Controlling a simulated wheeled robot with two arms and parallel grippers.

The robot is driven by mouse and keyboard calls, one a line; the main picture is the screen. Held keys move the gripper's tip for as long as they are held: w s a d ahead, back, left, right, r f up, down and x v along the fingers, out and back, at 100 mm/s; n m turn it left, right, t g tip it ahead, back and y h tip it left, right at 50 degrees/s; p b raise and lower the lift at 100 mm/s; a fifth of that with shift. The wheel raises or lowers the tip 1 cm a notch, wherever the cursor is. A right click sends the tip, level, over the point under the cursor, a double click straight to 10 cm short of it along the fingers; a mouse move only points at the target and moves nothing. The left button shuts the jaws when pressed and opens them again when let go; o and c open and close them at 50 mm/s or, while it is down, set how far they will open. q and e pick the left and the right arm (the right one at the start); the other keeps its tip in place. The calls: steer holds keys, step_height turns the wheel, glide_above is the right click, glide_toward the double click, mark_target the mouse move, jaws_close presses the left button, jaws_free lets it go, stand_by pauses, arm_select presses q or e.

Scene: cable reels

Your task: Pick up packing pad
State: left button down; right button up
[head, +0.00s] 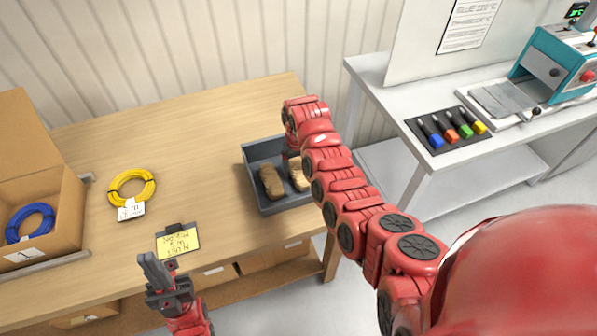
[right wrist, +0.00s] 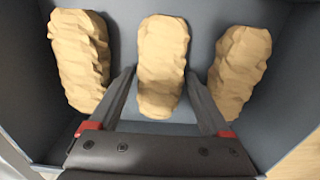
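Several tan, crumpled packing pads lie in a grey tray (head: 276,206) on the wooden table. In the head view one pad (head: 271,183) lies at the left and a lighter one (head: 298,176) beside it, partly behind my right arm. The right wrist view shows a left pad (right wrist: 80,60), a middle pad (right wrist: 162,66) and a right pad (right wrist: 239,70). My right gripper (right wrist: 165,95) is open, its fingers on either side of the middle pad, with gaps visible. My left gripper (head: 160,275) is over the table's front edge, fingers pointing up; its opening is unclear.
A yellow cable coil (head: 131,188) with a tag and a clipboard with a yellow note (head: 178,240) lie on the table. A cardboard box (head: 50,205) holding a blue coil (head: 30,222) stands at the left. A white bench (head: 385,80) with a teal machine (head: 556,62) is at the right.

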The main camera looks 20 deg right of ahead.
steer(key=c, duration=0.9)
steer(key=shift+r, duration=0.15)
steer(key=shift+c, duration=0.2)
